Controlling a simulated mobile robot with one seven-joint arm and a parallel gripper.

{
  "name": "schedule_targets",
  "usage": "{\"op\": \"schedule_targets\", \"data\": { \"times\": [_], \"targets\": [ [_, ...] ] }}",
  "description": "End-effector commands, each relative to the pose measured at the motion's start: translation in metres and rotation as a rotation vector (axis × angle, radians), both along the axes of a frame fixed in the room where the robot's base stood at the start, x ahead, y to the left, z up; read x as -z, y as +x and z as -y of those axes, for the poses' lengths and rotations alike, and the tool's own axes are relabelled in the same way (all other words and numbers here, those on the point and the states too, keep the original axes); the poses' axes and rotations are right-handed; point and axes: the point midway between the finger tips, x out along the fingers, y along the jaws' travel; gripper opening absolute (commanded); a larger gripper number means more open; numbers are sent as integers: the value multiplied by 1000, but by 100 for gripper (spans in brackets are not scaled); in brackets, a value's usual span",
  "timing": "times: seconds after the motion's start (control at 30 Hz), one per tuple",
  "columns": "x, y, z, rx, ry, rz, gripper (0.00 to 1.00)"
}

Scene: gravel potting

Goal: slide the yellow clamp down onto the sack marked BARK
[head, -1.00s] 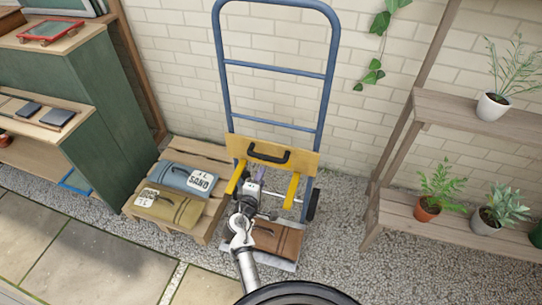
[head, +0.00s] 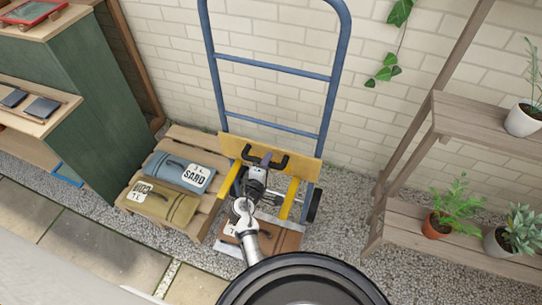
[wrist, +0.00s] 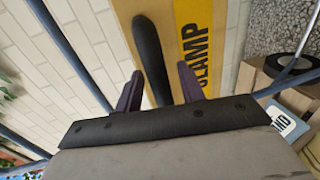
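The yellow clamp (head: 290,165) is a crossboard with a black handle and two yellow arms reaching down, set across the blue hand truck above the sack. In the wrist view its yellow label reads CLAMP (wrist: 194,40). A brown sack (head: 284,238) lies on the truck's foot plate, below and apart from the board; my arm covers part of it and its label is not readable. My gripper (head: 261,164) is at the clamp's handle. In the wrist view my gripper (wrist: 160,88) is open, with the black handle (wrist: 148,50) between its purple fingers; contact cannot be told.
The blue hand truck (head: 268,69) stands against the brick wall. A pallet (head: 192,134) at left bears a blue-grey sack marked SAND (head: 174,172) and an olive sack (head: 175,206). A plant shelf (head: 401,212) stands at right. Gravel lies between.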

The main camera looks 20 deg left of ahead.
Motion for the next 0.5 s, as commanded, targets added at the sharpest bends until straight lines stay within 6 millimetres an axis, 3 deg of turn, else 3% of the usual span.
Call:
{"op": "schedule_targets", "data": {
  "times": [0.33,0.5],
  "targets": [
    [1,-1,0,0,0,0,39],
    [1,-1,0,0,0,0,17]
  ]
}}
